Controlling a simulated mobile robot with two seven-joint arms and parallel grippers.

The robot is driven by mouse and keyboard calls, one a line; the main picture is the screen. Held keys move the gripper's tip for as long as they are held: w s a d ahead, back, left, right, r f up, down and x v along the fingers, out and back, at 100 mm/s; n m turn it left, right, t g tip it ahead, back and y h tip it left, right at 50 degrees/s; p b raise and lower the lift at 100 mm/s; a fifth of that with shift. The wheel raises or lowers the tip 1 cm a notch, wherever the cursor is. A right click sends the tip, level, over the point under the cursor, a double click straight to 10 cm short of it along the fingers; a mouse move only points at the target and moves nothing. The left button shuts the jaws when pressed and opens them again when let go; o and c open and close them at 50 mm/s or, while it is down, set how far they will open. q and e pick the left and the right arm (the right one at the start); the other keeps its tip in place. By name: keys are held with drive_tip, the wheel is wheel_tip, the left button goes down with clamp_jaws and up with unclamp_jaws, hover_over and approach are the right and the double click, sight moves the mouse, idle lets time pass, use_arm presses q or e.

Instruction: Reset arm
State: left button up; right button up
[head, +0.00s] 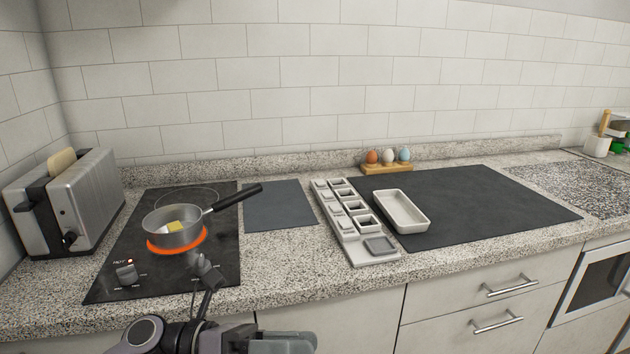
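My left arm comes in at the bottom left, in front of the counter's front edge. Its gripper (283,342) is low in the picture and partly cut off by the bottom edge. Its fingers are seen as a grey block, and I cannot tell whether they are apart. No object shows in it. My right gripper is not in view.
A pan (172,229) with a yellow piece (176,226) sits on the glowing orange ring of the black hob (120,285). A toaster (85,200) with bread stands left. A white dish (402,222), a compartment tray (372,258) and an egg rack (387,168) stand right.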

use_arm(q)
drive_tip(key=w+a+f+n+t+y, duration=0.1)
drive_tip(key=a+f+n+t+y, duration=0.4)
drive_tip(key=n, duration=0.6)
drive_tip(key=w+a+f+n+t+y+p, duration=0.1)
drive_tip(key=a+f+n+t+y, duration=0.15)
drive_tip(key=n+t, duration=0.6)
drive_tip(key=a+f+n+t+y, duration=0.3)
drive_tip(key=f+n+t, duration=0.1)
drive_tip(key=n, duration=0.9)
drive_tip(key=s+a+f+n+g+y, duration=0.3)
drive_tip(key=s+f+n, duration=0.2)
drive_tip(key=f, duration=0.3)
drive_tip(key=s+a+f+n+g+y, duration=0.3)
drive_tip(key=s+f+n, duration=0.3)
drive_tip(key=s+f, duration=0.2)
drive_tip(key=shift+a+p, duration=0.4)
drive_tip(key=shift+a, duration=0.1)
